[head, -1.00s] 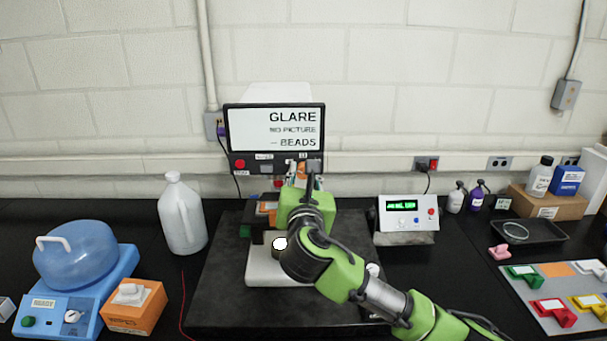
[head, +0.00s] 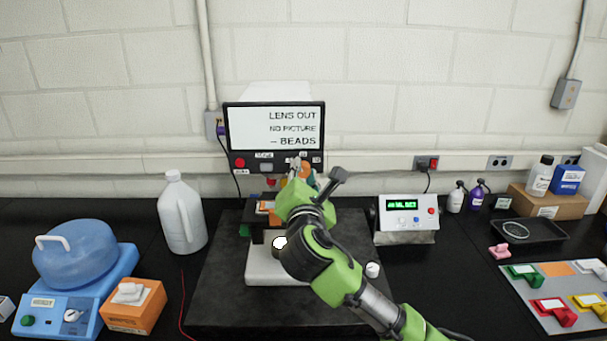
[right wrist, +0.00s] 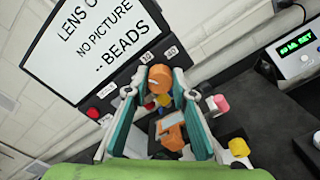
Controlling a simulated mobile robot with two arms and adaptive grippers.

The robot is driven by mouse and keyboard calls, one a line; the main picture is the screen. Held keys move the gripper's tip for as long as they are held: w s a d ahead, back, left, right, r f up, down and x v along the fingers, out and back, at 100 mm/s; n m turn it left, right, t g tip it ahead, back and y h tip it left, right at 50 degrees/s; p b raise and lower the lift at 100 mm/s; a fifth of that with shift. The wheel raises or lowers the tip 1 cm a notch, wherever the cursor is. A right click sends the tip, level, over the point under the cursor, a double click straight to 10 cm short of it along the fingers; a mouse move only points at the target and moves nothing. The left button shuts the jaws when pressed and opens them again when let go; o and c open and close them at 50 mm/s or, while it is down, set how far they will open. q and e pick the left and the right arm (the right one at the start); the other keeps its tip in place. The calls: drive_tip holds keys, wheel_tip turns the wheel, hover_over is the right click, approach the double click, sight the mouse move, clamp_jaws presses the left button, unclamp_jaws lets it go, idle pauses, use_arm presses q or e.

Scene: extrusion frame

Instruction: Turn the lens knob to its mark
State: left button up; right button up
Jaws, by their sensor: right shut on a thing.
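The orange knob (right wrist: 160,78) sits between my right gripper's teal fingertips in the right wrist view, just below the screen's lower edge. I take it to be the lens knob; its mark cannot be made out. In the head view my right gripper (head: 301,172) is over the bench device (head: 270,275), its wrist tilted, and is shut on the orange knob. My arm hides much of the device. The screen (head: 274,128) reads "LENS OUT", "NO PICTURE" and "BEADS". My left gripper is not in view.
A white jug (head: 182,215) stands left of the device, with a blue-domed machine (head: 75,255) and an orange box (head: 135,308) further left. A display box (head: 408,222) stands at right. A dark tray (head: 530,232) and a board of coloured pieces (head: 545,300) lie further right.

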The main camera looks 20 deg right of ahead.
drive_tip(key=m, duration=0.5)
drive_tip(key=shift+f+m+b, duration=0.1)
drive_tip(key=shift+m+b, duration=0.2)
drive_tip(key=shift+b, duration=0.1)
idle(0.3)
drive_tip(key=o, duration=1.1)
drive_tip(key=shift+s, duration=0.1)
drive_tip(key=v, duration=1.1)
drive_tip(key=shift+s, duration=0.4)
drive_tip(key=shift+a, duration=0.1)
